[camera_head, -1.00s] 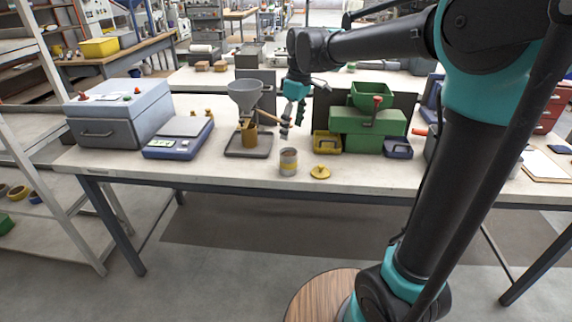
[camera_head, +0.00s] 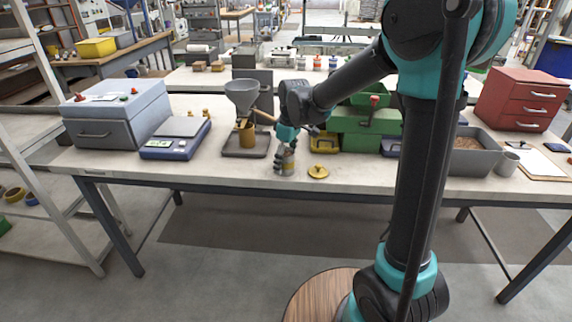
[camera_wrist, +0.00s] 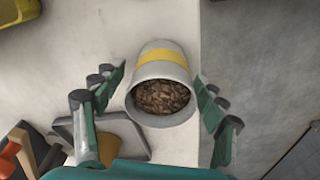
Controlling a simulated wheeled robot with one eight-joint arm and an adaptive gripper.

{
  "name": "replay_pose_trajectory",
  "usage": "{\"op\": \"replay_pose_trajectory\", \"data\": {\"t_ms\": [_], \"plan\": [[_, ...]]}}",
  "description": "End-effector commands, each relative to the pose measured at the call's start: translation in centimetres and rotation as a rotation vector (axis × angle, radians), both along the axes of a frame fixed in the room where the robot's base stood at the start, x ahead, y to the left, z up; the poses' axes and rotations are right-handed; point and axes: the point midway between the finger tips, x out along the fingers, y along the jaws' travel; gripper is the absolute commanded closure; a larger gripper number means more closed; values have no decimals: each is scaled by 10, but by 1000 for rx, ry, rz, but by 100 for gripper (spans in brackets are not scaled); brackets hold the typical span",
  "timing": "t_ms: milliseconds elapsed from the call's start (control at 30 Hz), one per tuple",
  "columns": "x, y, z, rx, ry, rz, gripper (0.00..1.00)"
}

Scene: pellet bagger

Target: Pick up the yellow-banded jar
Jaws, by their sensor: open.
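The yellow-banded jar (camera_head: 289,160) stands upright near the front edge of the workbench. It is grey with a yellow band, and the wrist view looks into its open mouth, where brown pellets show inside the jar (camera_wrist: 162,80). My gripper (camera_head: 284,158) is at the jar in the head view and partly covers it. In the wrist view my gripper (camera_wrist: 162,98) is open, with one finger on each side of the jar and visible gaps between fingers and wall. A round yellow lid (camera_head: 318,172) lies on the bench to the right of the jar.
A funnel stand (camera_head: 243,95) with a brown cup on a tray is left of the jar, beside a scale (camera_head: 178,138). A green machine (camera_head: 365,128) with a yellow bin (camera_head: 325,141) stands behind right. The bench front edge is close.

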Motion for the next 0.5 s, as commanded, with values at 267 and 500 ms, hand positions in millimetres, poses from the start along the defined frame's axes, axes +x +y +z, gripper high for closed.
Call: {"op": "replay_pose_trajectory", "data": {"t_ms": [267, 500], "plan": [[0, 1, -5, 0, 0, 0, 28], [0, 0, -5, 0, 0, 0, 54]]}}
